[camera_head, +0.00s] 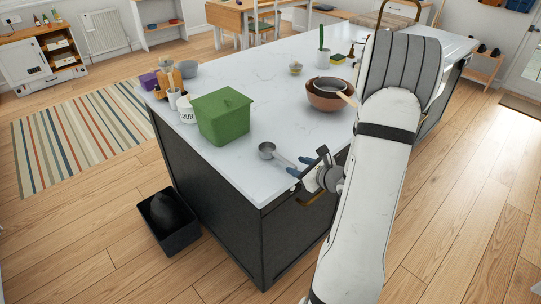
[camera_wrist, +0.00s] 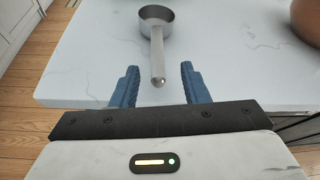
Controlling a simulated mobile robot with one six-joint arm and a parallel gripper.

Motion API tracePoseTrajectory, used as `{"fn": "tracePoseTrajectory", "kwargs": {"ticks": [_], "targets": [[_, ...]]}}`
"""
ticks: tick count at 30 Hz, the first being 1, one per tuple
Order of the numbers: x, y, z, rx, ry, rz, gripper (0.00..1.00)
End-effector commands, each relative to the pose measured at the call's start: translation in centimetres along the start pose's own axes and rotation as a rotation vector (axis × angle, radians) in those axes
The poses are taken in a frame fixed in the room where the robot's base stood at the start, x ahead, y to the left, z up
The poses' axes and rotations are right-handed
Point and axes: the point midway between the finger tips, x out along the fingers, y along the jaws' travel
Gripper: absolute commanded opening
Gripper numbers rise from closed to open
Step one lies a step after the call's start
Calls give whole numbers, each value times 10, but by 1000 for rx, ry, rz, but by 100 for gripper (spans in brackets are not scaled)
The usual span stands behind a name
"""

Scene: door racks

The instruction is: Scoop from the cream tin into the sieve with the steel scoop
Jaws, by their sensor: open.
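The steel scoop (camera_head: 267,150) lies near the front edge of the white counter, its round cup pointing away from me. In the wrist view the scoop (camera_wrist: 155,33) has its handle end between the two blue fingers of my gripper (camera_wrist: 160,72), with a gap on both sides. My gripper (camera_head: 301,166) is open at the counter edge. A cream-white tin (camera_head: 187,111) with dark letters, partly hidden by a green box, stands at the left; the letters look like "OUR". A dark round sieve (camera_head: 327,84) with a pale handle appears to rest in a copper-brown bowl (camera_head: 325,101).
The green lidded box (camera_head: 222,117) stands between the scoop and the tin. A cactus (camera_head: 322,48) stands farther back. The counter's middle (camera_head: 268,85) is clear. A black bin (camera_head: 168,219) is on the floor.

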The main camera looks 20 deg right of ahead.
Motion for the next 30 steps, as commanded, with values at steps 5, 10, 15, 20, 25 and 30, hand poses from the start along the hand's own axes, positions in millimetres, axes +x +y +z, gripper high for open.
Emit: {"fn": "tracePoseTrajectory", "kwargs": {"ticks": [5, 10, 15, 20, 25, 30], "targets": [[19, 3, 0, 1, 1, 5, 41], [42, 4, -1, -1, 0, 6, 41], [54, 4, -2, -2, 0, 3, 41], [55, 3, -3, -2, 0, 1, 41], [54, 3, -3, -2, 0, 1, 31], [54, 3, -3, -2, 0, 1, 17]]}}
